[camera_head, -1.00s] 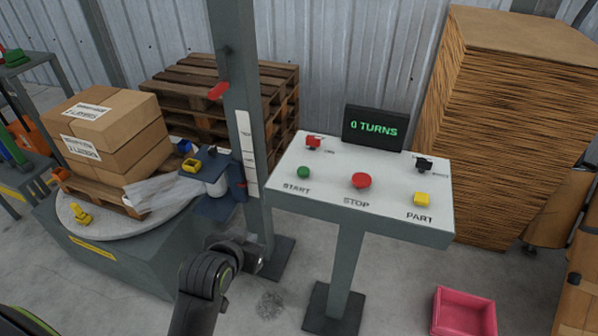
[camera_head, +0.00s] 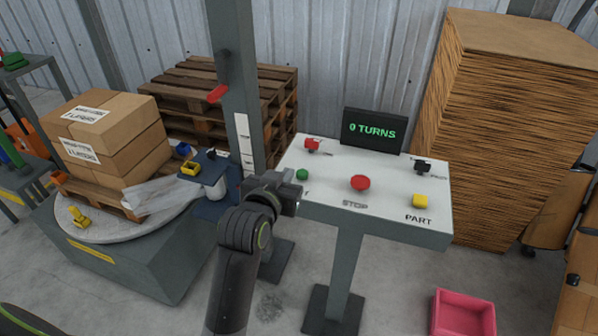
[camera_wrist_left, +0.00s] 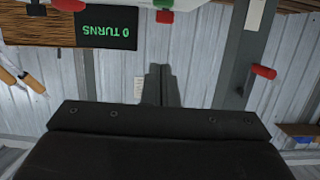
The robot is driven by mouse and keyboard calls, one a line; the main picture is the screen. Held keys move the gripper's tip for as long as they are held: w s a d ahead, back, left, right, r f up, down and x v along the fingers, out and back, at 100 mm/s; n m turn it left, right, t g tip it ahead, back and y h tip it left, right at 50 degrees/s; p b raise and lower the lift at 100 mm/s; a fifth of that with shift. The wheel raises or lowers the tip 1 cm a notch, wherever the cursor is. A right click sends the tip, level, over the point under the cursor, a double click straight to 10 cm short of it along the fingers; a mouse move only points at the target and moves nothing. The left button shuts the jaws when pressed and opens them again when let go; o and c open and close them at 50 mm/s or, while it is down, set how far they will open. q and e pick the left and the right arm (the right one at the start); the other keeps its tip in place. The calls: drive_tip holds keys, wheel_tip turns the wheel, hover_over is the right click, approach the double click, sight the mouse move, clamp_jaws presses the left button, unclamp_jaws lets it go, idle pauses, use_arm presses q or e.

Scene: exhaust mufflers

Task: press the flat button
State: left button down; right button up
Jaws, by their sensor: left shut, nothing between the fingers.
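My left gripper (camera_head: 291,192) is shut and empty at the panel's front left corner, just in front of the green button. It hides most of the START label; contact with the panel cannot be told. In the left wrist view the shut fingers (camera_wrist_left: 160,72) point toward the upside-down panel, with a green button (camera_wrist_left: 163,17) beyond them. My right gripper is out of view.
A display (camera_head: 374,130) reading 0 TURNS stands behind the panel. A red switch (camera_head: 312,145) and a black switch (camera_head: 423,166) sit at the panel's back. A grey post (camera_head: 238,85) rises left of it. A pink bin (camera_head: 464,313) stands on the floor.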

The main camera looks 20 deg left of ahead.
use_arm(q)
drive_tip(key=p, duration=0.1)
hover_over(299, 173)
drive_tip(key=v, duration=0.2)
drive_tip(key=f, duration=0.2)
drive_tip(key=shift+w+d+f, duration=0.15)
drive_tip(key=shift+d+f, duration=0.15)
drive_tip(key=shift+f, duration=0.1)
wheel_tip(299, 173, down, 3)
drive_tip(key=shift+r+p, duration=0.1)
drive_tip(key=shift+p, duration=0.2)
drive_tip(key=shift+f, duration=0.6)
